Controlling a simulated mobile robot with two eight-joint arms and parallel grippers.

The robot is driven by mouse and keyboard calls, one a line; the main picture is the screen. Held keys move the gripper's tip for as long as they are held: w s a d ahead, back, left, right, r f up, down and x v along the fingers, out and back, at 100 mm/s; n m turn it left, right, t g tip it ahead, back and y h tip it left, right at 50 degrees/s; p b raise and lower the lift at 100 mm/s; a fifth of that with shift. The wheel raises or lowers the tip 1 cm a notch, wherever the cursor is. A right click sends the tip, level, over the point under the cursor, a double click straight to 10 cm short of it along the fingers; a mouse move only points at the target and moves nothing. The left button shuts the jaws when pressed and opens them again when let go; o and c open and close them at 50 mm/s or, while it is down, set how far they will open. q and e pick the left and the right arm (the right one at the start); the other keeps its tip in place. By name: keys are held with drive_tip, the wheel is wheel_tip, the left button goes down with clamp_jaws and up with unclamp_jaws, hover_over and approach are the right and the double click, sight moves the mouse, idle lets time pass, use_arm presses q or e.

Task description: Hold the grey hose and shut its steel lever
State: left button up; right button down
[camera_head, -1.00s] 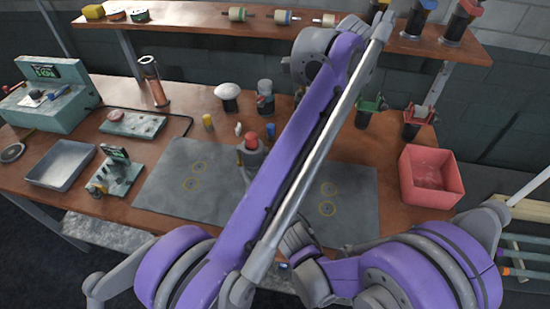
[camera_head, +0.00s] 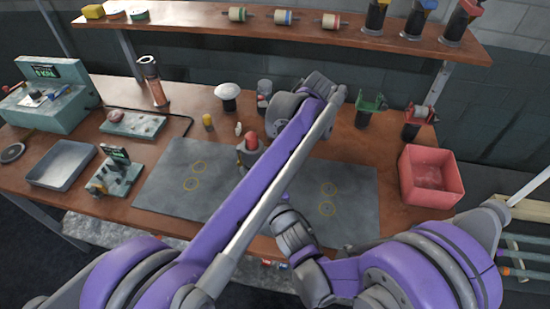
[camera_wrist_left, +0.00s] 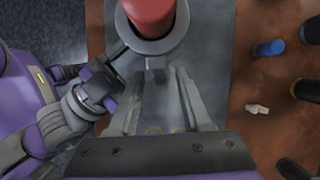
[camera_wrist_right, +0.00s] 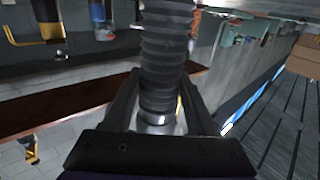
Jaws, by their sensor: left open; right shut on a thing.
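The grey ribbed hose (camera_wrist_right: 165,45) stands between the fingers of my right gripper (camera_wrist_right: 160,88) in the right wrist view, and the gripper is shut on it. A metal band shows low on the hose. My left gripper (camera_wrist_left: 157,88) is open and empty in the left wrist view. Just beyond its fingertips is a red-topped part with a grey collar (camera_wrist_left: 153,44); it also shows on the mat in the head view (camera_head: 251,142). I cannot make out the steel lever for certain.
A grey mat (camera_head: 350,209) covers the middle of the bench. A red bin (camera_head: 430,178) stands at the right, and a metal tray (camera_head: 60,165) at the left. Bottles and small caps stand behind the mat. A shelf (camera_head: 205,17) runs along the back.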

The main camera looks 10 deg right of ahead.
use_arm(q)
drive_tip(key=shift+f, duration=0.1)
clamp_jaws()
idle(0.4)
drive_tip(key=shift+a+f+y, duration=0.1)
drive_tip(key=shift+a+y, duration=0.05)
drive_tip(key=shift+y, duration=0.35)
unclamp_jaws()
